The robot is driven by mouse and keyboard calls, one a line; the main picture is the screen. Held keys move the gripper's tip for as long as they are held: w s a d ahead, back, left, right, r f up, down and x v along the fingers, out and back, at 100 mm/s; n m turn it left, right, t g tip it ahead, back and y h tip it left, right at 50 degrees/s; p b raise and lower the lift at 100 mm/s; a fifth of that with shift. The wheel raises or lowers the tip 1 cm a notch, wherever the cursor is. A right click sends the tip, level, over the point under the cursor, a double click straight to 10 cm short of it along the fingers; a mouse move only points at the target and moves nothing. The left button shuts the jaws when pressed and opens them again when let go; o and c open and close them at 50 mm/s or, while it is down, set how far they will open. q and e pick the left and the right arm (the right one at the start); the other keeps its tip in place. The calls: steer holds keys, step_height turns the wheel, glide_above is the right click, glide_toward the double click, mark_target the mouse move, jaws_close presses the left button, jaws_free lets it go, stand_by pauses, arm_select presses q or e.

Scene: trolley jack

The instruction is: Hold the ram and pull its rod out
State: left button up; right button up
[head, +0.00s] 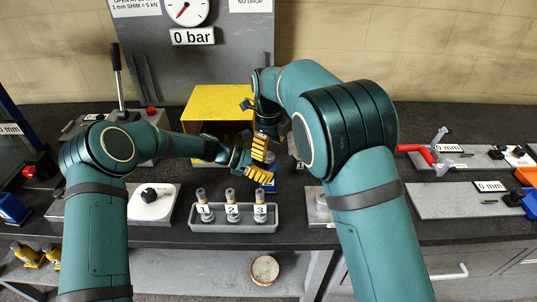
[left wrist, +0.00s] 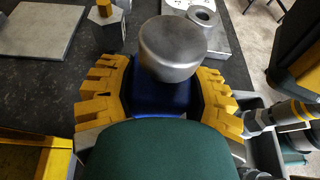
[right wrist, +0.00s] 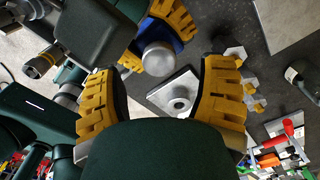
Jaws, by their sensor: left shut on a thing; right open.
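The ram shows as a blue body (left wrist: 155,102) with a wide silver round end (left wrist: 172,48) in the left wrist view. My left gripper (left wrist: 165,85) is shut around the blue body, one finger on each side. In the head view the left gripper (head: 257,173) is the lower one, and a little blue of the ram (head: 269,186) shows beside it. My right gripper (head: 259,146) is just above it. In the right wrist view the right gripper (right wrist: 170,70) is open and empty, with the silver end (right wrist: 158,59) beyond its fingers. I cannot tell how far the rod is out.
A grey tray (head: 233,222) with several numbered cylinders stands at the front. A yellow housing (head: 215,103) is behind the grippers. A gauge (head: 187,10) with a "0 bar" sign hangs above. A grey plate with a ring (right wrist: 180,98) lies below the right gripper.

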arm_select(q)
steer(key=shift+f, duration=0.1)
arm_select(e)
steer(key=shift+f, duration=1.5)
jaws_close()
step_height(320, 180, up, 5)
steer(key=shift+w+r, duration=0.1)
steer(key=shift+r, duration=0.2)
jaws_free()
steer(key=shift+f, duration=0.1)
